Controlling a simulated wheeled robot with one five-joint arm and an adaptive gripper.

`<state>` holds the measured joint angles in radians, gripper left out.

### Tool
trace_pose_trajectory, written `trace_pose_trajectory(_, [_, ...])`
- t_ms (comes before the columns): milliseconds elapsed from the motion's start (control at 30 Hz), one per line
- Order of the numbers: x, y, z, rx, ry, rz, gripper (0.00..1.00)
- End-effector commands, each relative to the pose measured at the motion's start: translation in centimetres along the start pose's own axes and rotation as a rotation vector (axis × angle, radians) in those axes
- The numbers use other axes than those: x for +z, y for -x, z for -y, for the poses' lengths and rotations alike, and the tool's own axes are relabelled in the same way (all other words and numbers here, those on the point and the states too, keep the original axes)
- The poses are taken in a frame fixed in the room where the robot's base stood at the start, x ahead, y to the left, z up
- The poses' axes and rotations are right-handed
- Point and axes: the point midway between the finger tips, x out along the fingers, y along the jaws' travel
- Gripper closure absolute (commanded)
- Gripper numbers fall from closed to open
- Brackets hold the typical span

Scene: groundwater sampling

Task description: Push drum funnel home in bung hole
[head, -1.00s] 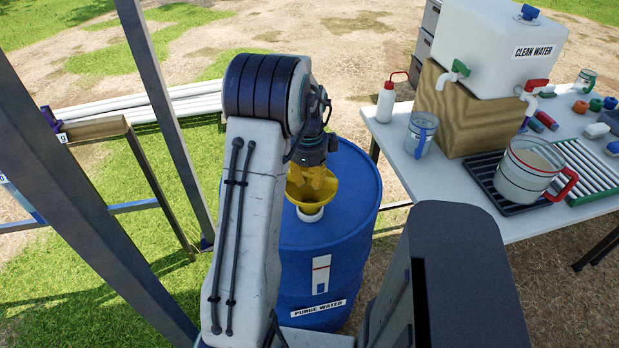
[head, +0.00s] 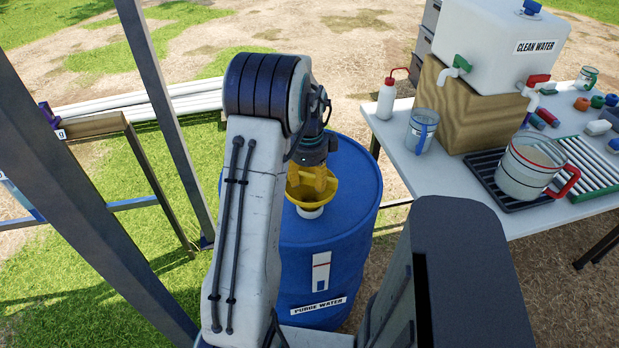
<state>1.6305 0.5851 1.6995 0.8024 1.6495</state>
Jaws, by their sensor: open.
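The yellow drum funnel (head: 327,194) stands on top of the blue purge water drum (head: 345,236). A white collar (head: 309,212) shows below the funnel's bowl at the drum lid. My gripper (head: 313,184) points down into the funnel's bowl, with its yellow fingers inside the rim. The fingertips are partly hidden by the bowl, and I cannot tell whether they touch it. The gripper is open. The bung hole itself is hidden, so the funnel's depth in it cannot be seen.
A white table (head: 405,162) on the right holds a clean water tank (head: 495,45) on a wooden block, a wash bottle (head: 387,100), and jugs. A grey metal frame (head: 165,110) stands at the left. White pipes (head: 170,104) lie behind it.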

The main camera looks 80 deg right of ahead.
Motion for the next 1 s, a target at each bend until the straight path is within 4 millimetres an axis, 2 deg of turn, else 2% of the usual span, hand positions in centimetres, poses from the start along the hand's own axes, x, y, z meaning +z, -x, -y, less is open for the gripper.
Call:
trace_pose_trajectory(167, [0.0, 0.0, 0.0, 0.001, 0.0, 0.0, 0.54])
trace_pose_trajectory(333, [0.0, 1.1, 0.0, -0.001, 0.0, 0.0, 0.54])
trace_pose_trajectory(800, [0.0, 8.8, 0.1, -0.004, 0.0, 0.0, 0.54])
trace_pose_trajectory(1000, [0.0, 10.9, 0.1, -0.002, 0.0, 0.0, 0.54])
